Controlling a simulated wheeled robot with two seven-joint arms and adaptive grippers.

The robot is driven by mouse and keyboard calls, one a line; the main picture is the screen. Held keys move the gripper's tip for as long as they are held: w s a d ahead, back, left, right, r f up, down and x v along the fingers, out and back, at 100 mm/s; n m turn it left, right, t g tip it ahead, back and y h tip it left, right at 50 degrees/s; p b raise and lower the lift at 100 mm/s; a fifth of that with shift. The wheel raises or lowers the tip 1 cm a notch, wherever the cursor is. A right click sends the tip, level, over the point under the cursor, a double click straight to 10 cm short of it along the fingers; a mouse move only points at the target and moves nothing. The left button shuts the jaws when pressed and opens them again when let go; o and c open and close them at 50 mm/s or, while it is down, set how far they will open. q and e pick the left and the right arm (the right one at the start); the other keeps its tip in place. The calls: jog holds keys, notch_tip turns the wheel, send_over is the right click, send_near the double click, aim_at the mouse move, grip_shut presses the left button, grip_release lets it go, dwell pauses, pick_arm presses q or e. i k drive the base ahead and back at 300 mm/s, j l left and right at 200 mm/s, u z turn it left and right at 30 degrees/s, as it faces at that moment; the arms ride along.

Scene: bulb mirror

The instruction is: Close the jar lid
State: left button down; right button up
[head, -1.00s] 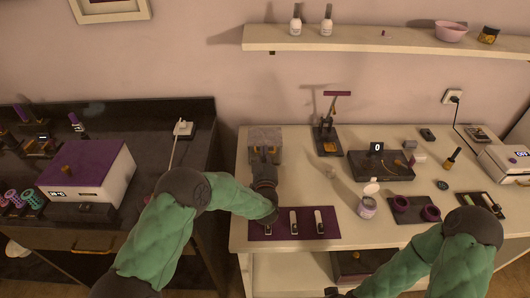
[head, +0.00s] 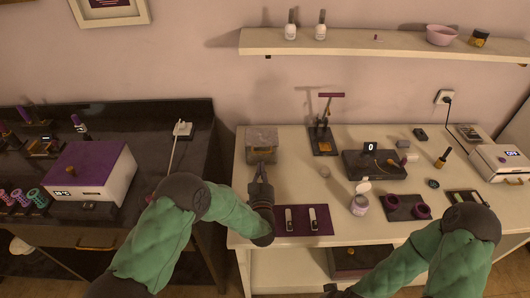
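A small pale jar (head: 359,205) with a purplish label stands on the white table, right of the middle. Its white lid (head: 363,186) shows tilted up above the rim, so the jar is open. My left gripper (head: 261,170) is well to the left of the jar, in front of a grey block (head: 261,143). Its fingers come together to a narrow tip, with nothing visible between them. At the bottom edge, a dark piece at the end of my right arm (head: 333,289) is all that shows of my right gripper, below the table front; its fingers cannot be made out.
A purple mat (head: 322,228) with slim white-and-black items lies left of the jar. A scale (head: 350,160) reading 0 and a press stand (head: 324,140) are behind. My right elbow covers the table's front right.

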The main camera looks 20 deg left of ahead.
aim_at(363, 187)
jog(key=k+l, duration=0.2)
jog(key=k, duration=0.3)
jog(key=k+l, duration=0.2)
jog(key=k, duration=0.25)
